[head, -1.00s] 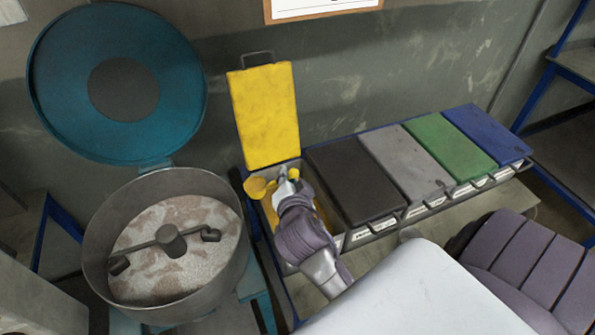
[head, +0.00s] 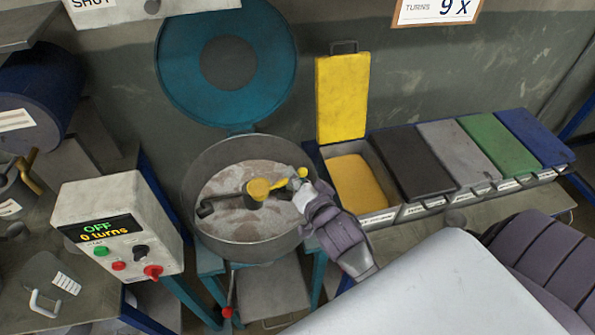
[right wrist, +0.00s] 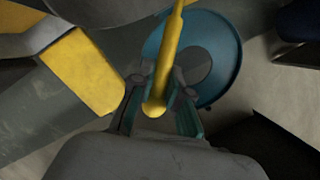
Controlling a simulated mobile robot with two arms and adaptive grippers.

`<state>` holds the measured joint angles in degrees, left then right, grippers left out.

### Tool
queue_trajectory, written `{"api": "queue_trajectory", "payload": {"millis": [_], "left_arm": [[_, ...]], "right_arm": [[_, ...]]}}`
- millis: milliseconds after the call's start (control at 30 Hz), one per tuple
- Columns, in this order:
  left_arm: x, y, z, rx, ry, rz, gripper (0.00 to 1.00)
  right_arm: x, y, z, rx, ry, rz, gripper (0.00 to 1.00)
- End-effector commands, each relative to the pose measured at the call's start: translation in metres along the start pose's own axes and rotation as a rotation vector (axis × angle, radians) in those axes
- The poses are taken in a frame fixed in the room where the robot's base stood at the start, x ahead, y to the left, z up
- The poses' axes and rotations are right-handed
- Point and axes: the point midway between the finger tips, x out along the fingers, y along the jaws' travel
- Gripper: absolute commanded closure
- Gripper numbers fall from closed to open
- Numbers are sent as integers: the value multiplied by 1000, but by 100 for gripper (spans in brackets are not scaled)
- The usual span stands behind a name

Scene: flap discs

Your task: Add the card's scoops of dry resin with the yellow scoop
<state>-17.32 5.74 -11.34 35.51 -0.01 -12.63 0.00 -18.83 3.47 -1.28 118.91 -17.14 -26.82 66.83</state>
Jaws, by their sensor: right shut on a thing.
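My right gripper (head: 297,186) is shut on the yellow scoop (head: 258,189). It holds the scoop over the right half of the round mixer pan (head: 201,228), with the scoop's bowl near the hub of the mixing arm. The bowl looks filled with yellow, though I cannot tell how full. In the right wrist view the scoop's handle (right wrist: 169,62) sits between the fingers (right wrist: 157,97). The pan holds a pale, brownish-pink mix (head: 225,182). The yellow resin bin (head: 357,184) stands open at the right, its yellow lid (head: 342,97) raised. My left gripper is not in view.
Black (head: 407,163), grey (head: 455,153), green (head: 491,142) and blue (head: 534,138) bin lids are closed. The pan's teal lid (head: 270,60) stands open behind it. A control box (head: 117,232) reads "OFF 0 turns". A card (head: 437,10) above shows "TURNS 9 X".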

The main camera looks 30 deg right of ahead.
Motion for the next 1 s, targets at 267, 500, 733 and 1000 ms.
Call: {"api": "queue_trajectory", "payload": {"millis": [267, 500, 733, 1000], "left_arm": [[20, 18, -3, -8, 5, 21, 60], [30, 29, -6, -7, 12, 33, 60], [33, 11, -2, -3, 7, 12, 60], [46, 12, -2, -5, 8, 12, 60]], "right_arm": [[-3, -21, 13, -247, 65, 25, 100], [-8, -47, 27, -559, 144, 66, 100], [-12, -69, 48, -807, 207, 97, 100], [-12, -87, 79, -1090, 281, 134, 100]]}}
